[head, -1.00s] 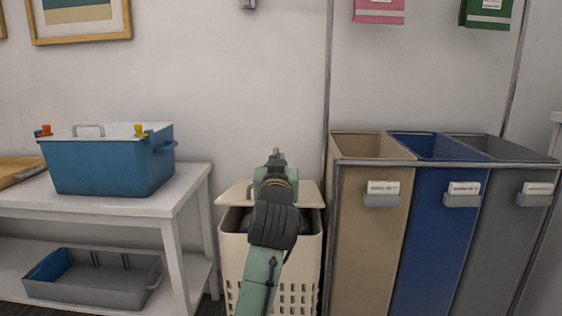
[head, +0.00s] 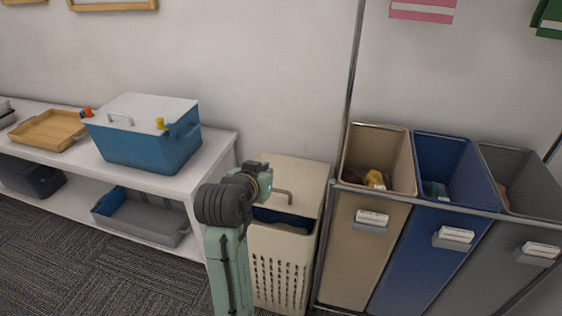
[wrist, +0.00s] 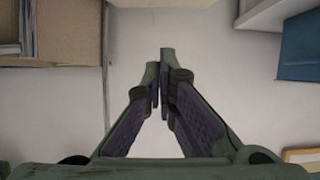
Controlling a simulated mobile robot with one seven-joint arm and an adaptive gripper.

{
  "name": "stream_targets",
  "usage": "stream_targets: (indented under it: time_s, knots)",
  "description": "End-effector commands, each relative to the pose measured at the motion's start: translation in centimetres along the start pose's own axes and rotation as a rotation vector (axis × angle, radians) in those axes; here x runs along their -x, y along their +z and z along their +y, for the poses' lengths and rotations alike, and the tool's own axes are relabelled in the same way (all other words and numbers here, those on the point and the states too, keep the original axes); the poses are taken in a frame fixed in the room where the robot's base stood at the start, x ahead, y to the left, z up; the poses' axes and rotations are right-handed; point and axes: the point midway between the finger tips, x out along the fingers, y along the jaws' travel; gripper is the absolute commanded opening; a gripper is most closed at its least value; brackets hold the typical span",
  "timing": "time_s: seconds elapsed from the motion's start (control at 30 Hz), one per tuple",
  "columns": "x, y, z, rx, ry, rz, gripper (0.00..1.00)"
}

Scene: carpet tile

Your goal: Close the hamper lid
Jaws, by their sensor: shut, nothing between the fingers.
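The beige hamper (head: 277,275) with slotted sides stands on the floor between the shelf table and the sorting bins. Its lid (head: 297,175), with a bent handle (head: 280,192), is partly open. It slopes up at the back, and a dark gap with blue contents (head: 275,216) shows under its front edge. My gripper (head: 264,179) is at the left side of the lid in the head view; I cannot tell if it touches. In the wrist view my gripper (wrist: 161,62) is shut and empty. A beige surface at the top there (wrist: 165,14) is probably the lid.
A white shelf table (head: 205,165) with a blue lidded box (head: 150,145) and a wooden tray (head: 48,130) is close on the left. Tan (head: 360,240), blue (head: 415,260) and grey bins (head: 480,270) stand close on the right. A wall is behind.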

Motion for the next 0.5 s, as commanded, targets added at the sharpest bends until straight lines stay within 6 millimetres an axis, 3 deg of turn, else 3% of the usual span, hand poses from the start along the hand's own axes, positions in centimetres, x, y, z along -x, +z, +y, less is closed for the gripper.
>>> stream_targets:
  time_s: [0.17, 0.5]
  knots:
    - [-1.8, 0.2, 0.0, 0.001, 0.002, -0.005, 0.00]
    - [-8.9, 0.0, 0.1, 0.001, 0.002, -0.005, 0.00]
